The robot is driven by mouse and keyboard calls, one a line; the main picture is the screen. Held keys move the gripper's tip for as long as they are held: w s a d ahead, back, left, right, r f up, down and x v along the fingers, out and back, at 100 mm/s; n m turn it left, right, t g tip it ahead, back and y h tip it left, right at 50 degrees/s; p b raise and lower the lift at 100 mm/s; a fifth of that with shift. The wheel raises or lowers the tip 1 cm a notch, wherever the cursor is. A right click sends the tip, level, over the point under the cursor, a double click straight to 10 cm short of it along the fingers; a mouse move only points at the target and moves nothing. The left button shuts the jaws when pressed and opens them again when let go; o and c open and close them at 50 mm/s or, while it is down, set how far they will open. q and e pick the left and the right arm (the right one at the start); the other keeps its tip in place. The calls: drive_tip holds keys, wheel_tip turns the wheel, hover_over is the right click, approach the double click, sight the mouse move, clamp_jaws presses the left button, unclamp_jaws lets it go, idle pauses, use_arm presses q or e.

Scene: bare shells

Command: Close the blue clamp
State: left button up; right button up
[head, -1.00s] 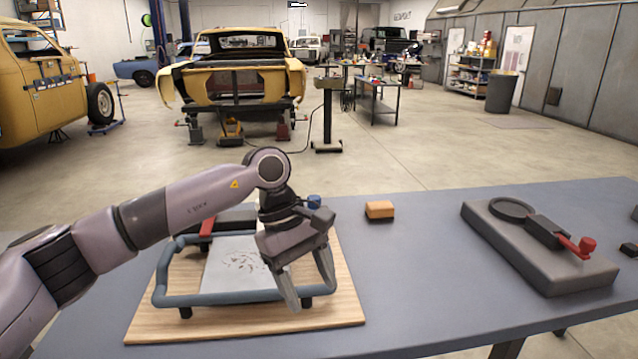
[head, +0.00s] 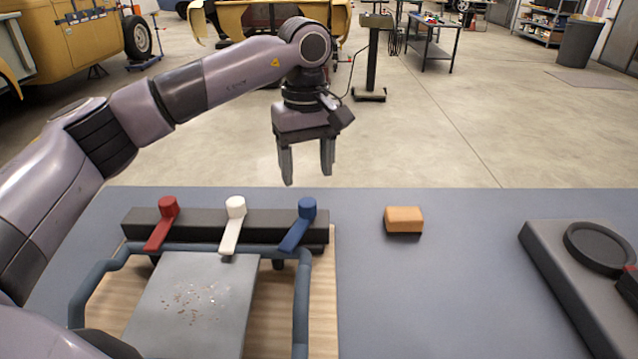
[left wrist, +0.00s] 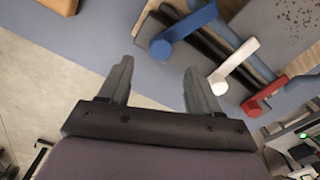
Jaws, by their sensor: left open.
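The blue clamp (head: 303,223) is a lever with a round knob at the right end of a dark bar (head: 270,226). A white clamp (head: 234,224) and a red clamp (head: 163,222) sit left of it on the same bar. The blue clamp also shows in the left wrist view (left wrist: 183,30), beyond the fingers. My left gripper (head: 307,178) is open and empty, raised above and behind the blue clamp, fingers pointing down. It does not touch the clamp. My right gripper is not in view.
A grey plate (head: 195,300) with specks lies in front of the bar, between blue-grey tubes (head: 302,310) on a wooden board (head: 326,290). An orange block (head: 404,220) lies to the right. A dark fixture (head: 560,275) stands at far right. The table between them is clear.

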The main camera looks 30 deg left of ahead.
sight(307, 202)
use_arm(q)
wheel_tip(307, 202, down, 7)
drive_tip(key=shift+s+r, duration=0.1)
drive_tip(key=shift+s, duration=0.05)
idle(0.4)
